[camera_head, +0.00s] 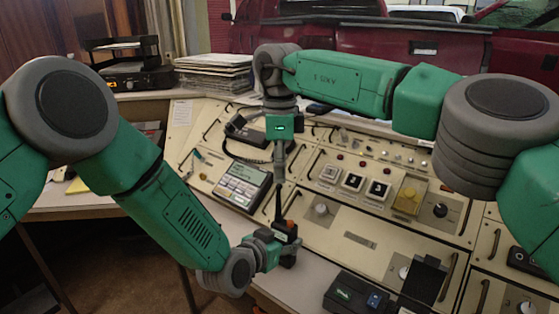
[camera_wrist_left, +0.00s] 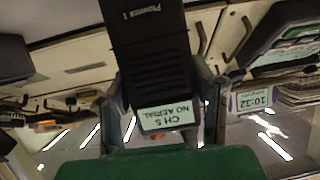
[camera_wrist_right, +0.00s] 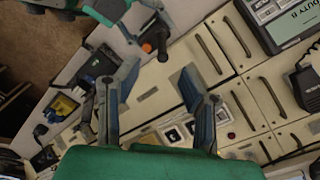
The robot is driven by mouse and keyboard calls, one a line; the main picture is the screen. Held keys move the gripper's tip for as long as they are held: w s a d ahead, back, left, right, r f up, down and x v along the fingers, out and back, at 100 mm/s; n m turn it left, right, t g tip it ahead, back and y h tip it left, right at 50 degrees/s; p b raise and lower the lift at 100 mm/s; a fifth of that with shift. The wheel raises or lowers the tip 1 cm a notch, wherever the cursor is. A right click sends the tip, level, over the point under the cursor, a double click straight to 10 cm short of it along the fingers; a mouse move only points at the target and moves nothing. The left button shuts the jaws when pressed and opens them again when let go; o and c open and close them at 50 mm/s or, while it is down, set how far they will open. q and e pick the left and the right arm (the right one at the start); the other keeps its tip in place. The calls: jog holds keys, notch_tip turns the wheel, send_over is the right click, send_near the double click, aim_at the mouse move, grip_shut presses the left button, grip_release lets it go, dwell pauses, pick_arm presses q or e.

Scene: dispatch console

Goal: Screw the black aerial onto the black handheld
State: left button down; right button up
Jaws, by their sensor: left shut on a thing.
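My left gripper (camera_head: 284,252) is shut on the black handheld (camera_head: 287,231), which has an orange knob on top and is held up over the console's front edge. In the left wrist view the handheld (camera_wrist_left: 152,60) sits between the fingers; its screen reads "CH 5 NO AERIAL". The thin black aerial (camera_head: 278,205) stands roughly upright at the handheld's top; whether its thread is engaged cannot be told. My right gripper (camera_head: 281,172) is above it, pointing down. In the right wrist view its fingers (camera_wrist_right: 159,75) are apart with nothing between them, and the aerial (camera_wrist_right: 162,42) shows nearly end-on.
The sloped console (camera_head: 335,220) has buttons, knobs and raised handles beneath both grippers. A keypad unit with a screen (camera_head: 243,184) is left of the aerial. A black device (camera_head: 360,295) and an upright black box (camera_head: 425,279) are at the front right. Papers (camera_head: 214,70) are stacked behind.

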aim_at(279, 217)
notch_tip(279, 217, down, 10)
jog(key=shift+s+f, duration=0.1)
jog(key=shift+s, duration=0.05)
dwell(0.3)
grip_shut()
jog(key=m, duration=0.8)
jog(key=shift+s+a, duration=0.15)
jog(key=shift+c, duration=0.5)
grip_release()
